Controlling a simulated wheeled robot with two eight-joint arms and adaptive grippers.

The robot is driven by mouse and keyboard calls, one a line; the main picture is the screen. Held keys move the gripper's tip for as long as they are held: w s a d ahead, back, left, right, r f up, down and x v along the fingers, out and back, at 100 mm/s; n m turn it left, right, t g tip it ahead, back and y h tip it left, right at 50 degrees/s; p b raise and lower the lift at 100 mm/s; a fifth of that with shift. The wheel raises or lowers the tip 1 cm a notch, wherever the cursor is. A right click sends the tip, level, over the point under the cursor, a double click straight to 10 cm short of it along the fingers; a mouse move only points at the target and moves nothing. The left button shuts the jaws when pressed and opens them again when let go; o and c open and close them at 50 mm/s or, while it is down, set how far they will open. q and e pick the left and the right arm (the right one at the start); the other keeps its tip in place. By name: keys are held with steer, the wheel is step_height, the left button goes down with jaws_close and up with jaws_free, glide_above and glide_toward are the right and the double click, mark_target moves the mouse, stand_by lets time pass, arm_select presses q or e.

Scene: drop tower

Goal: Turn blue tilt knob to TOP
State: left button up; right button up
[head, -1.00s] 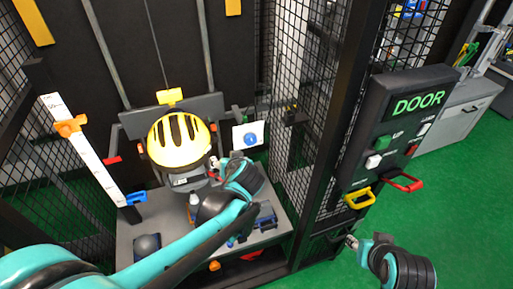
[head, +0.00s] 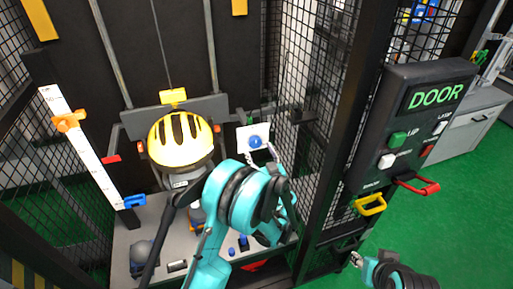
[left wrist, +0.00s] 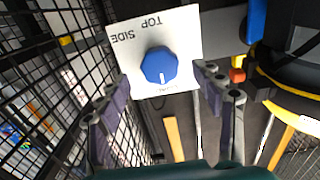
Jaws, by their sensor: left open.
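The blue tilt knob (head: 255,142) sits on a white plate (head: 243,133) at the right of the yellow helmet. In the left wrist view the knob (left wrist: 159,63) is eight-sided, and its white mark points down in the picture. The plate (left wrist: 190,25) reads TOP and SIDE, upside down, along its upper part; small print below the knob is unreadable. My left gripper (left wrist: 164,80) is open, a finger on either side of the knob and apart from it. In the head view the left gripper (head: 271,151) is beside the plate, partly hidden by its arm. My right gripper (head: 356,259) shows small at lower right.
The yellow helmet (head: 178,140) is left of the knob. Black mesh (head: 310,75) rises close on the right. The DOOR panel (head: 415,110) with yellow and red handles stands outside the cage. Small blue items (head: 243,242) are on the grey base below.

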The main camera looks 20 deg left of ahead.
mark_target(256, 144)
arm_select(q)
steer(key=shift+b+x, duration=0.35)
steer(key=shift+x, duration=1.5)
steer(key=shift+c, duration=0.4)
steer(key=c, duration=1.1)
